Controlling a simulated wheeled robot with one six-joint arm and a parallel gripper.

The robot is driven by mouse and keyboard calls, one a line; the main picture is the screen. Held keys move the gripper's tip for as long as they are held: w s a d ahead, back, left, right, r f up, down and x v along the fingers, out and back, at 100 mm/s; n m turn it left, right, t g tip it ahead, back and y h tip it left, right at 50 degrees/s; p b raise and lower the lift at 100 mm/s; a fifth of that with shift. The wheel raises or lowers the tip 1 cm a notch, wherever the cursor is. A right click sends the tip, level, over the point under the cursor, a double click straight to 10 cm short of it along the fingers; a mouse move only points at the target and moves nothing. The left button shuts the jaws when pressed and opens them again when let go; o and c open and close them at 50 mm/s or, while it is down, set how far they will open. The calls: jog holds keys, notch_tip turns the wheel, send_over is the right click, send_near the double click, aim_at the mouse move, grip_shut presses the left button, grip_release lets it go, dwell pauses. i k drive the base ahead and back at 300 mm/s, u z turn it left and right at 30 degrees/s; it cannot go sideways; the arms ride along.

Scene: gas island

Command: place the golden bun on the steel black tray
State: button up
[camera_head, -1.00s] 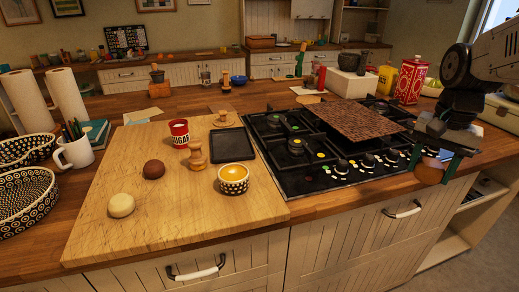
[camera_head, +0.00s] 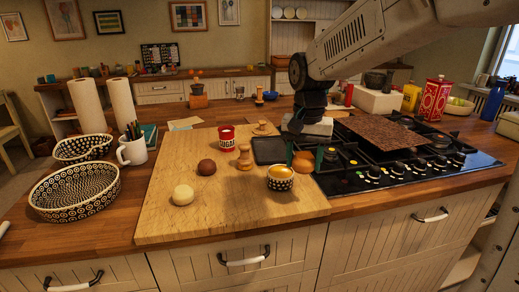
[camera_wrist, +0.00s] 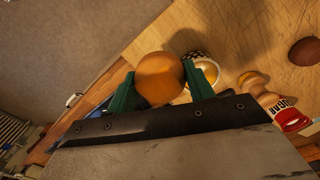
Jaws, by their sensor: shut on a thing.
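The golden bun (camera_wrist: 160,78) is round and orange-brown. It is held between the green fingers of my gripper (camera_wrist: 163,88) in the wrist view. In the head view my gripper (camera_head: 304,161) and the bun (camera_head: 303,166) are in front of the hob's left side, just right of the black tray. The flat dark tray (camera_head: 268,150) lies at the right back of the wooden board, empty where visible. My gripper partly covers its right side. I cannot tell the bun's exact height. The tray cannot be made out in the wrist view.
A patterned bowl with yellow contents (camera_head: 280,178) stands in front of the tray. A wooden peg-like piece (camera_head: 244,156), a red sugar tin (camera_head: 226,136), a brown ball (camera_head: 206,168) and a pale ball (camera_head: 183,195) stand on the board (camera_head: 225,210). The hob (camera_head: 400,165) is at right.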

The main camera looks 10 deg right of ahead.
aim_at(274, 154)
jog(key=i, duration=0.9)
